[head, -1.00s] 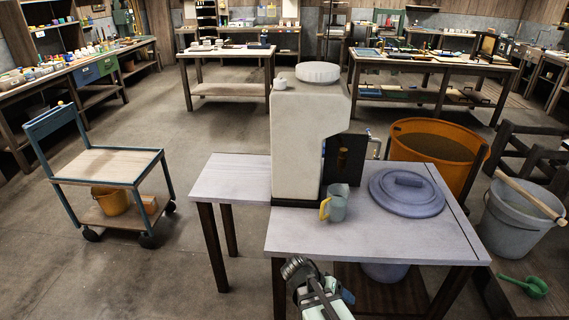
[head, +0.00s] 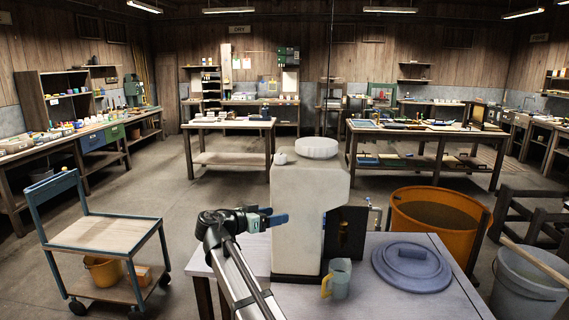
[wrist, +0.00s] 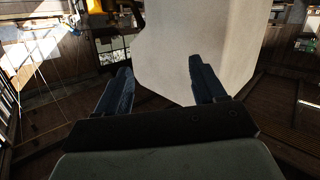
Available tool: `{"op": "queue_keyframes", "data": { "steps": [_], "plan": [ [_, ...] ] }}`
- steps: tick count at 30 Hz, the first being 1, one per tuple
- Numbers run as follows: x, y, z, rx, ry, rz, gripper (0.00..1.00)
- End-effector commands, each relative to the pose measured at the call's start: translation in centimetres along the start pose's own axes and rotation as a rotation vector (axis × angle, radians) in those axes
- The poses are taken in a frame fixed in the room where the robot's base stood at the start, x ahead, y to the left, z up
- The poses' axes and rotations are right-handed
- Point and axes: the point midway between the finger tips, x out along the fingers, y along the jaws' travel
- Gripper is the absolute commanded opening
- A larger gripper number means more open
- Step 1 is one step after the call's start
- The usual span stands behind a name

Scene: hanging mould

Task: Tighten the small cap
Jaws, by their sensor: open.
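The white container (head: 297,220) stands upright on the grey table. The small cap (head: 281,158) sits on its top at the left, beside the large round lid (head: 317,148). My gripper (head: 278,216) is at the left side of the container, well below the small cap. Its blue fingers are apart, with nothing seen held. In the wrist view, the container's pale wall (wrist: 195,45) is ahead of the open fingers (wrist: 164,80). I cannot tell whether they touch it. The small cap does not show in the wrist view.
A grey jug with a yellow handle (head: 338,278) and a round blue-grey lid (head: 411,264) are on the table (head: 375,300). An orange tub (head: 437,228) stands behind on the right. A trolley (head: 98,240) stands left.

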Motion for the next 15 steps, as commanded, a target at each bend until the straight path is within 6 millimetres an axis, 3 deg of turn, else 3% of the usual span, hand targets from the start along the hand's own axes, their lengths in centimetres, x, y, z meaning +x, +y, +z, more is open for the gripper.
{"op": "queue_keyframes", "data": {
  "steps": [1, 6, 10, 15],
  "plan": [
    [-0.7, -2.2, -3.3, 0.030, 0.038, -0.015, 0.70],
    [-2.9, -5.3, -10.8, 0.098, 0.141, -0.051, 0.70],
    [-3.8, -6.2, -13.9, 0.124, 0.183, -0.066, 0.70],
    [-3.5, -6.4, -14.9, 0.132, 0.198, -0.069, 0.70]
  ]
}}
